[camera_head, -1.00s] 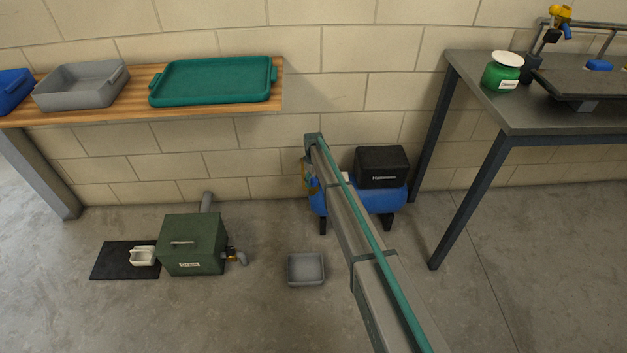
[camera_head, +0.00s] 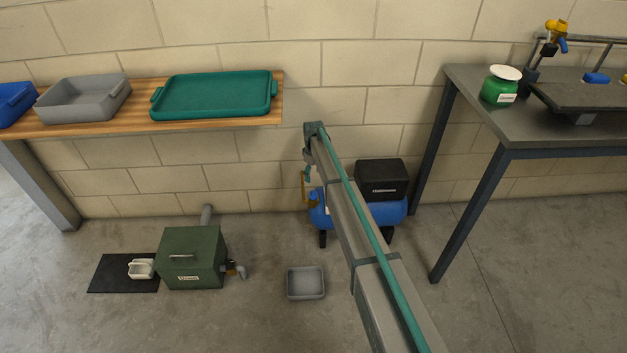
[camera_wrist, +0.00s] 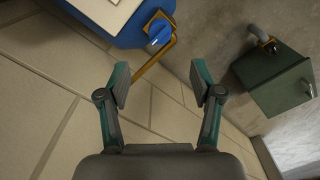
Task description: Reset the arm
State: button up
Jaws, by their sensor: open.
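My arm reaches from the lower right of the head view toward the back wall. The wall shows between and behind the fingers. In the head view the gripper itself is hard to make out beyond the end of the arm. A blue compressor (camera_head: 321,213) with a black box (camera_head: 381,180) on it stands behind the arm and is partly hidden by it. The compressor's blue part with a yellow bar also shows in the wrist view (camera_wrist: 120,22), above the fingers.
A green box (camera_head: 190,257) with a pipe stands on the floor by a black mat (camera_head: 108,273) and a white cup (camera_head: 141,269). A grey bin (camera_head: 306,283) lies left of my arm. A wooden shelf (camera_head: 215,121) holds trays. A metal table (camera_head: 481,92) stands right.

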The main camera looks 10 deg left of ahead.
jog(key=shift+r, duration=0.2)
dwell(0.4)
jog(key=s+d+f+m+g+p, duration=0.15)
jog(key=s+d+f+m, duration=0.35)
jog(key=s, duration=0.8)
jog(key=s+d+f+p, duration=0.2)
jog(key=s+d, duration=0.5)
jog(key=s, duration=0.6)
jog(key=s+d+f+m+g+p, duration=0.1)
jog(key=s+d+f+m, duration=0.4)
jog(key=s, duration=0.9)
jog(key=s+d+r+g+p, duration=0.1)
jog(key=s+d+r+p, duration=0.1)
jog(key=s, duration=0.9)
jog(key=s+d+r+g+p, duration=0.2)
jog(key=s+d, duration=0.3)
jog(key=s, duration=0.7)
jog(key=s+d+r+m+g+p, duration=0.1)
jog(key=s+d+r+p, duration=0.1)
jog(key=s, duration=1)
jog(key=shift+d, duration=0.8)
